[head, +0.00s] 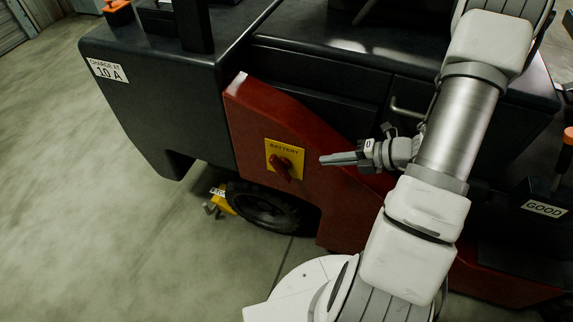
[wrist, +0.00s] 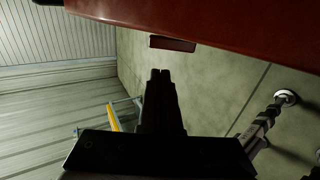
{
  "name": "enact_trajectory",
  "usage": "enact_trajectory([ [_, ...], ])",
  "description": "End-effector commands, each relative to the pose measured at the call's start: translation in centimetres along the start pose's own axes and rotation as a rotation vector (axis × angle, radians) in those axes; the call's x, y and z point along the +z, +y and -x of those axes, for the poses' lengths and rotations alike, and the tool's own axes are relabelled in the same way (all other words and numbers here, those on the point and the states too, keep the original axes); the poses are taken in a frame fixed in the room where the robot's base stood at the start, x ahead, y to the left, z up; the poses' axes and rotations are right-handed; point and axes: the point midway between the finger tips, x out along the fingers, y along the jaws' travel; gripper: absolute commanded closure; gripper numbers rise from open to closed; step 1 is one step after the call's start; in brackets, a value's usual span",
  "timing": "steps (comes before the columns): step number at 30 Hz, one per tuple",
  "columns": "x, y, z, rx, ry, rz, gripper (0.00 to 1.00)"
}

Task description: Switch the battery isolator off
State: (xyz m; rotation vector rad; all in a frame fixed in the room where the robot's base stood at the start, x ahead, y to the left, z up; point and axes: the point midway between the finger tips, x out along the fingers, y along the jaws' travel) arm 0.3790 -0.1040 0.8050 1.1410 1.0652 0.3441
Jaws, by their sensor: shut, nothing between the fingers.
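The battery isolator is a red handle (head: 284,170) on a yellow plate (head: 285,154) marked BATTERY, fixed to the red side panel (head: 245,118) of a dark vehicle. The handle lies slanted across the plate, its lower end to the right. A red block (wrist: 173,44), which appears to be the handle, sticks out below the red panel in the wrist view. My gripper (head: 322,159) is shut and empty, just right of the plate, its fingers pointing left. In the wrist view its fingertips (wrist: 160,72) are below the red block, with a gap between.
A black wheel (head: 258,206) and a yellow object (head: 221,201) on the floor sit below the panel. A CHARGE AT 10 A label (head: 107,70) is on the dark body. A GOOD label (head: 544,208) is at right. The floor at left is clear.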

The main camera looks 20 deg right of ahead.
Motion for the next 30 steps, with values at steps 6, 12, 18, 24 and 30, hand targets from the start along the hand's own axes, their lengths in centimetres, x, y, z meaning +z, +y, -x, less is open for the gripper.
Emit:
enact_trajectory([
  [6,0.1,-0.1,0.2,0.019,-0.014,-0.036,1.00],
  [12,0.1,-0.1,0.1,0.018,-0.013,-0.033,1.00],
  [18,0.1,-0.2,-1.5,0.018,-0.010,-0.031,1.00],
  [24,0.0,-0.2,-5.6,0.018,-0.007,-0.031,1.00],
  [30,0.1,-0.1,-9.8,0.018,-0.008,-0.030,1.00],
])
